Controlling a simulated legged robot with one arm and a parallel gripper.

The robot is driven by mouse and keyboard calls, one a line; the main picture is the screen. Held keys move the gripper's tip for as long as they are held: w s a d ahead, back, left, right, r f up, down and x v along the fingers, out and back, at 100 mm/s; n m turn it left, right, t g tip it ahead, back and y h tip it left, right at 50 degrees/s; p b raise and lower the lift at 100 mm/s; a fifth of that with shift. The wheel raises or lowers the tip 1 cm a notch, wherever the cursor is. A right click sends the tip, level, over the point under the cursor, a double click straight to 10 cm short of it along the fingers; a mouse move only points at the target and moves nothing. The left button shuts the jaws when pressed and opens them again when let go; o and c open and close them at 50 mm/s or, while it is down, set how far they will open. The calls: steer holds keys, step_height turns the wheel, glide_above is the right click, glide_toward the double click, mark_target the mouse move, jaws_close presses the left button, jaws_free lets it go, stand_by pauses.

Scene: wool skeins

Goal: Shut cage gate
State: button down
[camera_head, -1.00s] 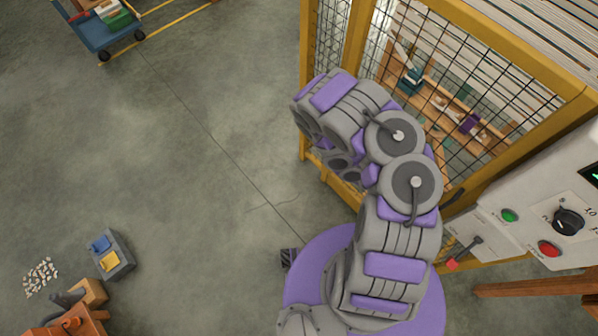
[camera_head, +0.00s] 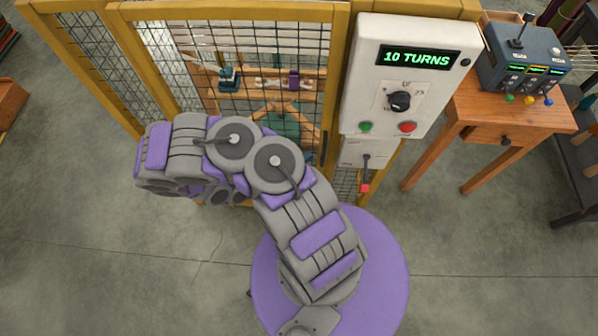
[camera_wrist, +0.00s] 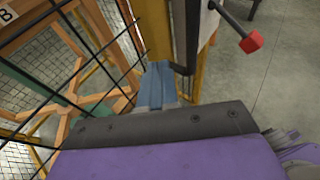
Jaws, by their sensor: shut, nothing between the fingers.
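The cage gate (camera_head: 338,75) is a yellow frame with black wire mesh, behind my arm in the head view. A dark upright handle (camera_head: 324,146) shows near its right edge. The gate looks nearly in line with the cage front; I cannot tell whether a gap is left. In the wrist view, the gate's yellow upright (camera_wrist: 155,30) stands just beyond my gripper (camera_wrist: 156,88). Its blue-grey fingers are together, empty, and close to the foot of the visible upright; contact is unclear.
A control box (camera_head: 395,85) reading "10 TURNS" is right of the gate, with a red-tipped lever (camera_head: 365,175) below. A wooden table (camera_head: 495,110) with a grey device (camera_head: 525,60) stands farther right. Inside the cage is a wooden frame (camera_head: 270,80). Floor in front is clear.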

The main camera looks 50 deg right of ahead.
steer(key=shift+s+a+r+p, duration=1.65)
steer(key=shift+s+a, duration=1.45)
steer(key=shift+a, duration=2.05)
steer(key=w+a+r+m+g+y, duration=0.1)
steer(key=w+r+m+y, duration=0.15)
steer(key=r+m, duration=0.5)
steer(key=w+a+r+m+g+y, duration=0.1)
steer(key=r+m+g+y, duration=0.2)
steer(key=r, duration=0.8)
steer(key=s+a+r+m+t+y, duration=0.2)
steer(key=s+a+r+t+y, duration=0.1)
steer(key=a+r, duration=0.4)
steer(key=s+a+r+m+t+y, duration=0.2)
steer(key=s+a+r+y, duration=0.3)
steer(key=a+r, duration=0.3)
steer(key=shift+s+a+r+t, duration=0.2)
steer(key=shift+s+r+t, duration=0.25)
steer(key=shift+r, duration=0.3)
steer(key=shift+m+y, duration=0.25)
